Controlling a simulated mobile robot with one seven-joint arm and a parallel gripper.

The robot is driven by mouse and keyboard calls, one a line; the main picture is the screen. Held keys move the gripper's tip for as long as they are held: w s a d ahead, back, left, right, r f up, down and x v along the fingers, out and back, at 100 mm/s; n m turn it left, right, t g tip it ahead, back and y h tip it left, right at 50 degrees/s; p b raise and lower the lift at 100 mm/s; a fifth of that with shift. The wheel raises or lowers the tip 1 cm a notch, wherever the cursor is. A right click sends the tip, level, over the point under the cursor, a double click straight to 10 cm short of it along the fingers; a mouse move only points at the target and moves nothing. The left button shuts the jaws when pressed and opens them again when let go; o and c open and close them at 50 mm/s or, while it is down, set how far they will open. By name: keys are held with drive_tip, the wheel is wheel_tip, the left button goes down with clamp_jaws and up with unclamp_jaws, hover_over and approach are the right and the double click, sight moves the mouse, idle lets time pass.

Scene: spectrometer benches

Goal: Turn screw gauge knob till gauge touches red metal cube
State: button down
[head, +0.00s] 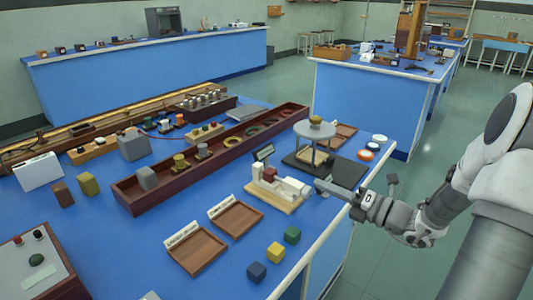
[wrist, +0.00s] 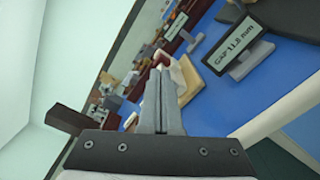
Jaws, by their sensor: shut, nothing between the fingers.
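The screw gauge (head: 292,186) has a pale frame and a light grey barrel, and sits on a light wooden board (head: 286,207). The red metal cube (head: 270,174) sits in the gauge's frame, left of the barrel. My gripper (head: 318,183) is at the right end of the gauge, by its knob, fingers pointing left. Its fingers are together and empty, also in the wrist view (wrist: 160,72). I cannot tell whether the fingertips touch the knob. The pale gauge shows partly behind the fingers in the wrist view (wrist: 186,78). A black display (wrist: 241,44) there reads "GAP 11.8 mm".
A round grey stand (head: 314,131) on a dark base is just behind the gauge. Two wooden trays (head: 241,219) and several coloured cubes (head: 275,252) lie in front. A long red-brown box (head: 130,195) lies behind. The bench's right edge (head: 345,215) runs below my gripper.

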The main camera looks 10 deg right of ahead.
drive_tip(key=shift+w+a, duration=0.25)
drive_tip(key=shift+w, duration=0.05)
drive_tip(key=shift+s+a+f, duration=0.3)
drive_tip(key=shift+a+f, duration=0.05)
drive_tip(key=shift+f, duration=0.1)
idle(0.8)
drive_tip(key=shift+w+f+p, duration=0.1)
drive_tip(key=shift+f+p, duration=0.45)
drive_tip(key=shift+p, duration=2.9)
drive_tip(key=shift+w+d+r, duration=0.1)
drive_tip(key=shift+r, duration=0.05)
drive_tip(key=shift+w+d+p, duration=0.15)
drive_tip(key=shift+p, duration=0.35)
drive_tip(key=shift+d, duration=0.15)
drive_tip(key=p+v, duration=0.2)
drive_tip(key=v, duration=0.4)
drive_tip(key=shift+d, duration=0.15)
drive_tip(key=shift+w+r, duration=0.1)
drive_tip(key=shift+r, duration=0.1)
